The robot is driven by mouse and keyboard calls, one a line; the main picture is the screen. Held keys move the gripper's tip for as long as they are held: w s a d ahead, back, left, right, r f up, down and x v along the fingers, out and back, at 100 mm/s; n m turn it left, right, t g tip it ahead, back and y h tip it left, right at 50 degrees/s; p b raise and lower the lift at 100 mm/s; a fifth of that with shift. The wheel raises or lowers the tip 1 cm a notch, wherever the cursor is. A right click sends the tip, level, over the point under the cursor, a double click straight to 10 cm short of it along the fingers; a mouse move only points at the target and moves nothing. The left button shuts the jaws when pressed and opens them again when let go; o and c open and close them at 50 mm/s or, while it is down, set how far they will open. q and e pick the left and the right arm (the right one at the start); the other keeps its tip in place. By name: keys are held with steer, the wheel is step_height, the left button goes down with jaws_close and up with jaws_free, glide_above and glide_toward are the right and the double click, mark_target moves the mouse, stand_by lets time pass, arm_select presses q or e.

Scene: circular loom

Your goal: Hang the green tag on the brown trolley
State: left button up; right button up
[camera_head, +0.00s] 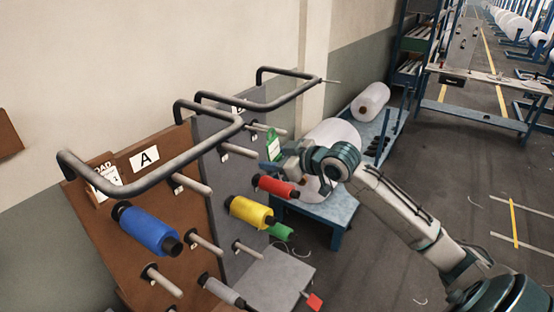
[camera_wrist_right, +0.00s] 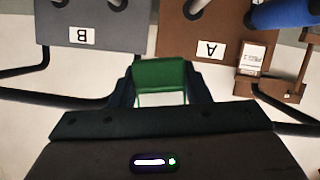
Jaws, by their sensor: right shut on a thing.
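The green tag (camera_head: 273,144) is held upright in my right gripper (camera_head: 281,153), beside the grey trolley's pegs. In the right wrist view the tag (camera_wrist_right: 160,75) sits between the two fingers, which are shut on it. The brown trolley (camera_head: 127,232) stands at the left with an "A" label (camera_head: 145,159), pegs and a black tubular handle (camera_head: 150,168). It also shows upside down in the wrist view (camera_wrist_right: 180,35), apart from the tag. My left gripper is not in view.
A grey trolley (camera_head: 222,170) labelled B stands behind the brown one. Blue (camera_head: 147,231), yellow (camera_head: 250,211) and red (camera_head: 275,186) spools stick out on pegs. A white card (camera_head: 107,174) hangs on the brown trolley. A blue table (camera_head: 330,208) holds large white rolls.

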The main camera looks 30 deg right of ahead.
steer(key=shift+w+a, duration=0.2)
steer(key=shift+w, duration=0.15)
stand_by(0.4)
steer(key=shift+w, duration=0.15)
steer(key=shift+f, duration=0.1)
steer(key=shift+f, duration=0.1)
stand_by(0.3)
steer(key=o, duration=1.2)
steer(key=shift+o, duration=0.2)
steer(key=shift+p, duration=0.3)
